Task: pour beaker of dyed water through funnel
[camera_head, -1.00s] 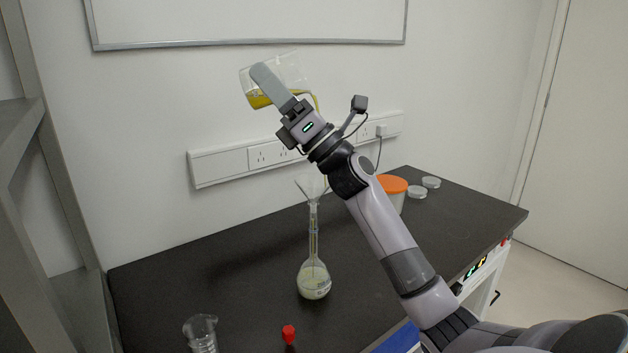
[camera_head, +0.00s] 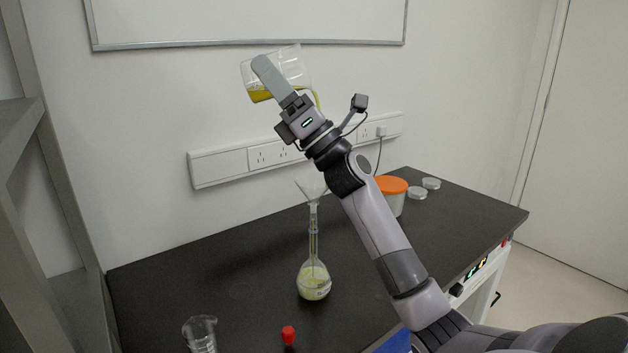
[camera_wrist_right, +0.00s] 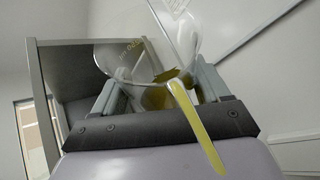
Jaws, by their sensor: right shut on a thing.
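My right gripper (camera_head: 270,78) is shut on a clear glass beaker (camera_head: 294,64), held high and tilted above the bench. Yellow liquid lies in the beaker and runs over its lip; the stream (camera_wrist_right: 197,128) shows clearly in the right wrist view, where the beaker (camera_wrist_right: 120,58) sits between the fingers. In the head view my wrist hides the stream's lower part. A clear funnel (camera_head: 311,187) sits in the neck of a long-necked round flask (camera_head: 314,283), which stands upright on the bench. Pale yellowish liquid is in the flask's bulb. My left gripper is out of view.
The dark bench (camera_head: 210,262) has free room left of the flask. An empty-looking glass beaker (camera_head: 201,332) and a red-capped item (camera_head: 289,335) are at the front. An orange-lidded tub (camera_head: 391,192) and clear dishes (camera_head: 418,193) stand behind my arm. A wall socket strip (camera_head: 225,163) runs behind.

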